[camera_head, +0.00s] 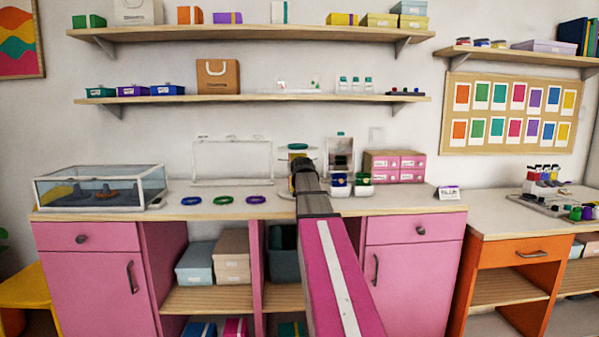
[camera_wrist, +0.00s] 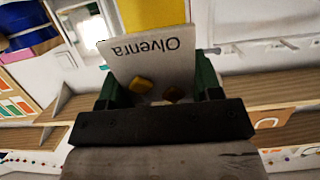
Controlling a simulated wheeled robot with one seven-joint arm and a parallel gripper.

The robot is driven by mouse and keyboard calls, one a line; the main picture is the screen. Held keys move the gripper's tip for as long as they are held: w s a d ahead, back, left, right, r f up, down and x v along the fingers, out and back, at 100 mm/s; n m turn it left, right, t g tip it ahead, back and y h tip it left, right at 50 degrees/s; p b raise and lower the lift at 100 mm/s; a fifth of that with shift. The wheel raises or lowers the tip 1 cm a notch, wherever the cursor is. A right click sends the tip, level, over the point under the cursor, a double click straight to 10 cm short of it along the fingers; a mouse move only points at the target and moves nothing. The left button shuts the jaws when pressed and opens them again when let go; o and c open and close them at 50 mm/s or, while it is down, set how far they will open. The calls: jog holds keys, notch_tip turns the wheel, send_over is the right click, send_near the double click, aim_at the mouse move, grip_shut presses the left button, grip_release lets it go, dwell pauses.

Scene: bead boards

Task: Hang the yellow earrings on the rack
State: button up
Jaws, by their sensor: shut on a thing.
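My gripper (camera_wrist: 158,84) is shut on a pale card printed "Olvenra" (camera_wrist: 150,60), which appears upside down in the wrist view. Two small yellow to dark-gold pieces, apparently the yellow earrings (camera_wrist: 138,84), show low on the card between the dark green fingers. In the head view my gripper (camera_head: 300,160) is above the back of the pink counter, seen from behind, and the card cannot be made out. A wide white frame, probably the rack (camera_head: 232,184), stands on the counter left of my gripper. Small items show along its top.
Green, blue and purple rings, including a green one (camera_head: 222,201), lie in front of the frame. A glass case (camera_head: 100,187) stands at the left. Small boxes and pink boxes (camera_head: 395,165) stand right of my gripper. A shelf (camera_head: 250,99) hangs above.

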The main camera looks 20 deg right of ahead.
jog(key=s+a+f+n+y, duration=0.1)
jog(key=s+a+n+y, duration=0.1)
jog(key=a, duration=1)
jog(key=s+a+f+n+y, duration=0.1)
jog(key=s+a+y, duration=0.1)
jog(key=a, duration=0.9)
jog(key=w+d+r+m+h, duration=0.1)
jog(key=w+d+h, duration=0.1)
jog(key=d, duration=0.9)
jog(key=w+d+r+m+h, duration=0.1)
jog(key=w+d+m+h, duration=0.1)
jog(key=d, duration=1)
jog(key=shift+w+d, duration=0.3)
jog(key=shift+w, duration=0.05)
jog(key=shift+w+d, duration=0.2)
jog(key=shift+w, duration=0.5)
jog(key=shift+w+d, duration=0.2)
jog(key=shift+w, duration=0.5)
jog(key=shift+f, duration=0.35)
jog(key=shift+w, duration=0.15)
jog(key=o, duration=1.2)
jog(key=shift+w, duration=0.1)
jog(key=shift+c, duration=0.8)
jog(key=shift+o, duration=0.7)
